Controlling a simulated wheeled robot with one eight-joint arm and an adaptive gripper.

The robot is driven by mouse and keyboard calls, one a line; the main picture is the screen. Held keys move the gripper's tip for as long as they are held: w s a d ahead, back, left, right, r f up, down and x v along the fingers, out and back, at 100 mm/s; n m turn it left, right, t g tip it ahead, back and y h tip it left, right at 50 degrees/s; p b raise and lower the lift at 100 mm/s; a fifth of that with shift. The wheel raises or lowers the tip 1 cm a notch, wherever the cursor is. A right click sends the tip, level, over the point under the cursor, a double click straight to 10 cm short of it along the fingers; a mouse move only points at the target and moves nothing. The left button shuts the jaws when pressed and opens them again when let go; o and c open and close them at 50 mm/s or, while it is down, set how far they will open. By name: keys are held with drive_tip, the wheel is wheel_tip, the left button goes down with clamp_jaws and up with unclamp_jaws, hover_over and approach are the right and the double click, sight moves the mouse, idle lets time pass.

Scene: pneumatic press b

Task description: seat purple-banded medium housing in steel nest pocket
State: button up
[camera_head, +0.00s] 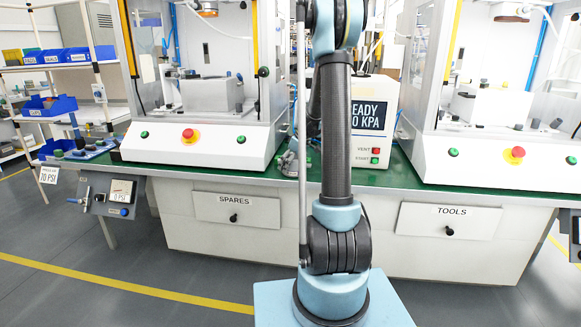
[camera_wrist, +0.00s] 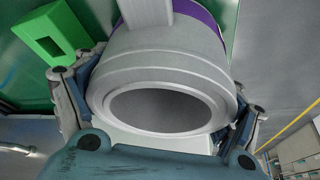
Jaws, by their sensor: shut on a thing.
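The medium housing (camera_wrist: 160,55) fills the middle of the wrist view. It is a grey, stepped, hollow cylinder with its round opening towards the camera and a purple band (camera_wrist: 207,18) at its far end. My gripper (camera_wrist: 160,108) is shut on it, one finger on each side. In the head view the gripper and housing cannot be made out clearly, as my arm covers that area. The steel nest pocket cannot be identified for certain; a pale grey block (camera_head: 207,93) stands inside the left press (camera_head: 195,145), and its top is not clearly seen.
A green block with a rectangular opening (camera_wrist: 62,42) lies beside the housing in the wrist view. A second press (camera_head: 480,150) stands at right. A white control box (camera_head: 375,120) stands between the presses on the green bench top (camera_head: 400,180). Blue bins (camera_head: 50,105) are at left.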

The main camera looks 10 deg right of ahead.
drive_tip(key=shift+f, duration=0.1)
drive_tip(key=o, duration=1.3)
drive_tip(key=v, duration=1.7)
drive_tip(key=s+a+f+m+h, duration=0.1)
drive_tip(key=s+a+m, duration=0.1)
drive_tip(key=s, duration=0.9)
drive_tip(key=s+a+f+m+h, duration=0.1)
drive_tip(key=s+a+m, duration=0.1)
drive_tip(key=s, duration=0.9)
drive_tip(key=s+f+m, duration=0.2)
drive_tip(key=s+f, duration=0.3)
drive_tip(key=s, duration=0.4)
drive_tip(key=s+f+m+h, duration=0.1)
drive_tip(key=s+f+m, duration=0.2)
drive_tip(key=s+f, duration=0.3)
drive_tip(key=s, duration=0.3)
drive_tip(key=shift+s+f+g, duration=0.2)
drive_tip(key=shift+s+g, duration=0.1)
drive_tip(key=shift+g, duration=0.1)
